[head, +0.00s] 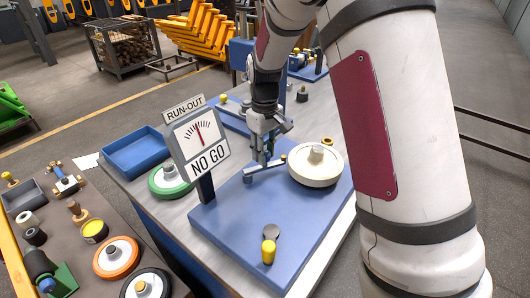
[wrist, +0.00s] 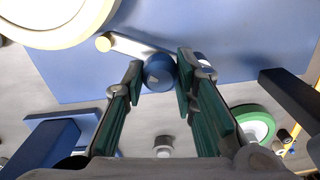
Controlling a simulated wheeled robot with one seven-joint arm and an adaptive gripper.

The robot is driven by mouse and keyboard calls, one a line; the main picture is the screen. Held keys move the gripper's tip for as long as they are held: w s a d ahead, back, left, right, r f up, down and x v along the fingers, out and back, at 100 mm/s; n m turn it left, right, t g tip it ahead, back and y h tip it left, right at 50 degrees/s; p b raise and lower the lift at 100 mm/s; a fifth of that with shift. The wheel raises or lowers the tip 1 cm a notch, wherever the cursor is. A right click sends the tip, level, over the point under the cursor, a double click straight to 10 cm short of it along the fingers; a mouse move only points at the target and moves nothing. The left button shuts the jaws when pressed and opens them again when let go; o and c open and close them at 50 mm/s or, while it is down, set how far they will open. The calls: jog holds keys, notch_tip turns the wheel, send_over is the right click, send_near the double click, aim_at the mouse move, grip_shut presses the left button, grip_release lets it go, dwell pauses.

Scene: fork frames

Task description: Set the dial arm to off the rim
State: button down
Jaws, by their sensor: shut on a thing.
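The dial arm (head: 264,171) is a short grey bar on the blue base plate, and it also shows in the wrist view (wrist: 135,46). Its tan tip (wrist: 103,43) is right by the rim of the white wheel (head: 315,168); I cannot tell whether they touch. A round blue knob (wrist: 159,73) stands on the arm's other end. My gripper (head: 262,158) is shut on the knob, with a finger on each side in the wrist view (wrist: 160,82). The run-out gauge (head: 198,133) reads "NO GO", its red needle near upright.
The gauge stands on a post left of my gripper. A green-rimmed wheel (head: 170,180) and a blue tray (head: 137,152) are to the left.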

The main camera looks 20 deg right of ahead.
jog(key=w+n, duration=0.1)
jog(key=n+b, duration=0.1)
jog(key=n, duration=0.1)
jog(key=shift+w+a+n, duration=0.2)
jog(key=shift+w+n, duration=0.1)
jog(key=shift+w, duration=0.1)
jog(key=shift+w+a+n+b, duration=0.25)
jog(key=shift+w+n, duration=0.1)
jog(key=shift+n, duration=0.55)
jog(key=shift+w+a+n+b, duration=0.1)
jog(key=shift+w+a+n, duration=0.2)
jog(key=shift+n, duration=0.6)
jog(key=c, duration=1.3)
grip_release()
jog(key=shift+r, duration=6)
